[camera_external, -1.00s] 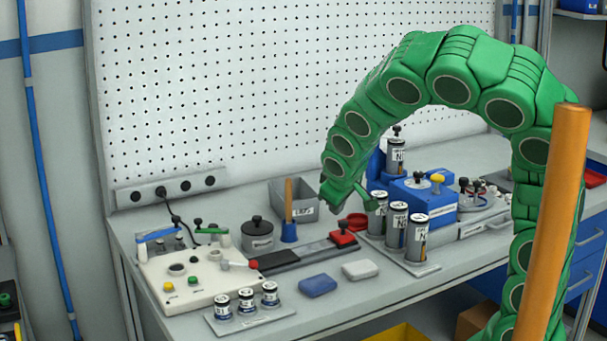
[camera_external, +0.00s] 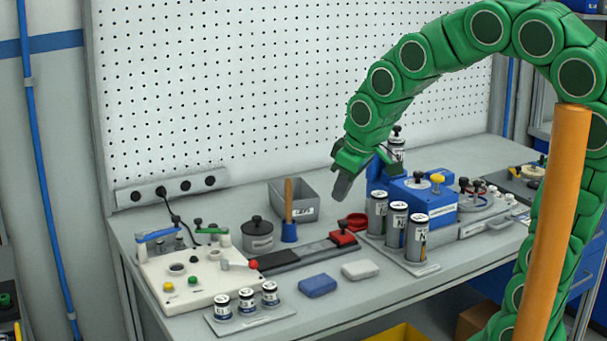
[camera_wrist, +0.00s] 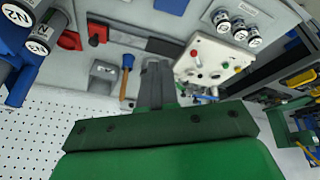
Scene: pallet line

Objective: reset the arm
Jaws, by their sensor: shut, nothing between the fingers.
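My green segmented arm arches in from the right in the external view. My gripper (camera_external: 342,187) hangs at its end, above the bench and in front of the pegboard. It is shut, with nothing held, and touches nothing that I can see. In the wrist view my gripper (camera_wrist: 157,75) shows as a grey finger pair close together, pointing over the bench top.
Below are a grey bin (camera_external: 322,212), a red dish (camera_external: 357,220) and several labelled canisters (camera_external: 396,226). A white control panel (camera_external: 197,272) is at left. An orange post (camera_external: 556,225) stands in the right foreground.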

